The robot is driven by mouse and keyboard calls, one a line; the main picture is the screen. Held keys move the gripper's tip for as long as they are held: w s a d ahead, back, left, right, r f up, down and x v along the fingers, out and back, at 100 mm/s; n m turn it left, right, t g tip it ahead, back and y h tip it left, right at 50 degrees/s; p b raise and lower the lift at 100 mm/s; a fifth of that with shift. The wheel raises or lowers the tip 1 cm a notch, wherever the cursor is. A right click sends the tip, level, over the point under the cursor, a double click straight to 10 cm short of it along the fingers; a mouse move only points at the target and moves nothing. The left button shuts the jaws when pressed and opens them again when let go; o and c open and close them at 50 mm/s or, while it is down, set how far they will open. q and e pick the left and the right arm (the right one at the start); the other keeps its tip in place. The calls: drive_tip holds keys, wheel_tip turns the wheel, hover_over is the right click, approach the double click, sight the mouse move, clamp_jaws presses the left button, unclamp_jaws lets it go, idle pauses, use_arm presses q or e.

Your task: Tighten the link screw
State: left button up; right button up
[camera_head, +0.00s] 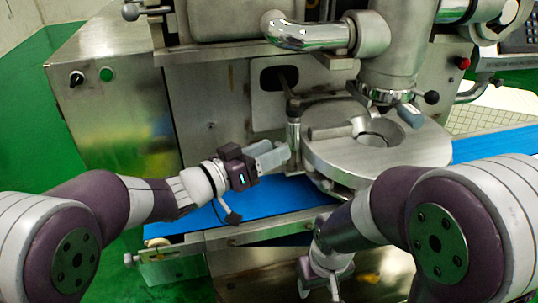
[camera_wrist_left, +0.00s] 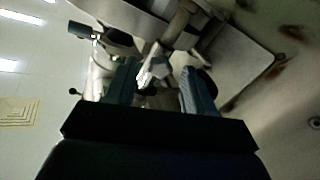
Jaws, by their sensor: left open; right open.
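The link screw appears to be on the upright metal post (camera_head: 293,135) at the left edge of the round metal disc (camera_head: 335,160); the screw itself is too small to make out surely. My left gripper (camera_head: 283,153) is open, its grey fingers pointing right, close beside this post. In the left wrist view, my left gripper (camera_wrist_left: 160,82) has its two fingers spread apart. A bright metal piece (camera_wrist_left: 152,68) shows beyond and between them; contact cannot be told. My right gripper (camera_head: 322,278) is low at the bottom, apart from the disc, with its fingertips partly hidden.
The steel machine body (camera_head: 115,100) stands behind and left. A blue conveyor belt (camera_head: 265,207) runs below the disc. A chrome elbow pipe (camera_head: 300,35) and a nozzle (camera_head: 388,75) hang above. A black-knobbed lever (camera_head: 430,98) sticks out at the right.

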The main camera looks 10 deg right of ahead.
use_arm(q)
drive_tip(key=shift+w+d, duration=0.1)
drive_tip(key=shift+d, duration=0.15)
clamp_jaws()
